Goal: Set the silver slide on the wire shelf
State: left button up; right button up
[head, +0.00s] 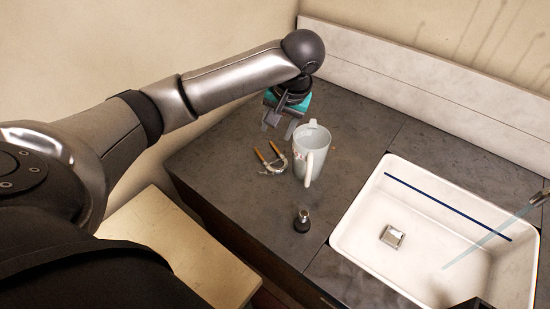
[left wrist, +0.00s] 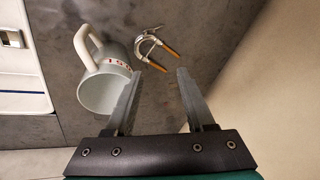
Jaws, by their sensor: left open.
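The silver slide (head: 272,164) is a small U-shaped piece with a silver bend and two brass-coloured legs. It lies flat on the dark grey counter, left of the white mug. My left gripper (head: 279,124) is open and empty above the counter, just beyond the slide in the head view. I see no wire shelf in either view. My right gripper is not in view.
A white mug (head: 312,148) stands close beside the slide and shows also in the left wrist view (left wrist: 104,92). A small dark fitting (head: 302,221) stands nearer. A white sink (head: 372,215) is set in the counter (head: 355,120) at right. Walls bound the counter behind and left.

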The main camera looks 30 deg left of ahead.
pick_arm(q)
jog(key=n, duration=0.5)
jog(key=n+b, duration=0.2)
jog(key=n, duration=0.2)
send_over(264, 160)
jog(key=s+d, duration=0.2)
jog(key=shift+t+y, duration=0.3)
jog(key=f, duration=0.9)
jog(key=shift+w+d+f, duration=0.15)
jog(key=shift+w+f, duration=0.1)
jog(key=shift+f, duration=0.15)
jog(key=b+x, duration=0.1)
jog(key=x, duration=0.4)
jog(key=shift+d+f, duration=0.1)
grip_shut()
